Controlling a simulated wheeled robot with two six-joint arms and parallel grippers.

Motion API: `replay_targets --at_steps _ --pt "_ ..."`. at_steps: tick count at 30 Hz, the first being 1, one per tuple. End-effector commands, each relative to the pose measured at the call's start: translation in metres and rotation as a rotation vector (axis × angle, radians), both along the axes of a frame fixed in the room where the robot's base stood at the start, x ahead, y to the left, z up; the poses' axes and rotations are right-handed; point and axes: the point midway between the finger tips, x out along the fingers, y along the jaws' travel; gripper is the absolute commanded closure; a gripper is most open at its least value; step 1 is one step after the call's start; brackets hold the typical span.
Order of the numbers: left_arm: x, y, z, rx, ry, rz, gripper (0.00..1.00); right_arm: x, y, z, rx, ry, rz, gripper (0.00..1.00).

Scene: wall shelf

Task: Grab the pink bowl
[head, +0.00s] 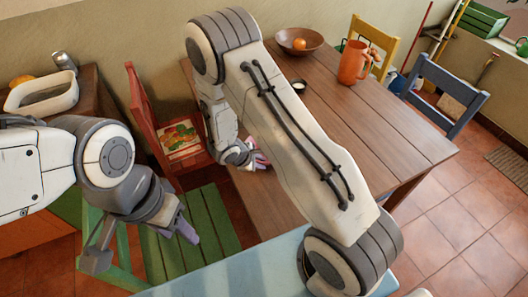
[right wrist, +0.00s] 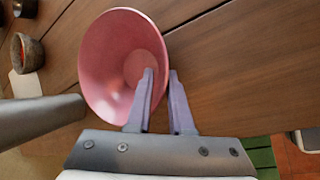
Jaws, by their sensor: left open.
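The pink bowl (right wrist: 105,55) fills the upper middle of the right wrist view, its inside facing the camera. My right gripper (right wrist: 161,74) straddles the bowl's right rim: one finger is over the inside, the other just outside. A gap shows between the fingers, but I cannot tell whether they press on the wall. In the head view my right gripper (head: 258,161) is low at the table's left edge, and my own arm hides most of the bowl there. My left gripper (head: 143,249) is open and empty, over the green chair.
The wooden table (head: 395,125) holds a brown bowl with an orange fruit (head: 299,42), an orange jug (head: 353,62) and a small dark cup (head: 299,86). Red (head: 143,105), green (head: 200,222), yellow (head: 374,38) and blue (head: 446,90) chairs surround it. The table's right half is clear.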

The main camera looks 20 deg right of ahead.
Motion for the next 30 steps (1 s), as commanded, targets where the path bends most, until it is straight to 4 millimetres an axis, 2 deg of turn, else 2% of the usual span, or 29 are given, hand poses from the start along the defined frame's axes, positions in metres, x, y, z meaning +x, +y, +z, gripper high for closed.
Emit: replay_targets --at_steps 3,10,12,30 --pt "0.0000 0.0001 0.0007 0.000 0.000 0.000 0.50 0.0019 -0.0045 -0.0075 0.001 0.000 -0.001 0.80" --pt "0.0000 0.0000 0.0004 0.000 0.000 0.000 0.50 0.0025 -0.0047 -0.0081 0.000 -0.001 0.001 0.80" --pt "0.0000 0.0000 0.0004 0.000 0.000 0.000 0.50 0.0025 -0.0047 -0.0080 0.000 -0.001 0.001 1.00" --pt "0.0000 0.0000 0.0004 0.000 0.000 0.000 0.50 0.0022 -0.0047 -0.0077 0.000 -0.001 0.001 1.00"
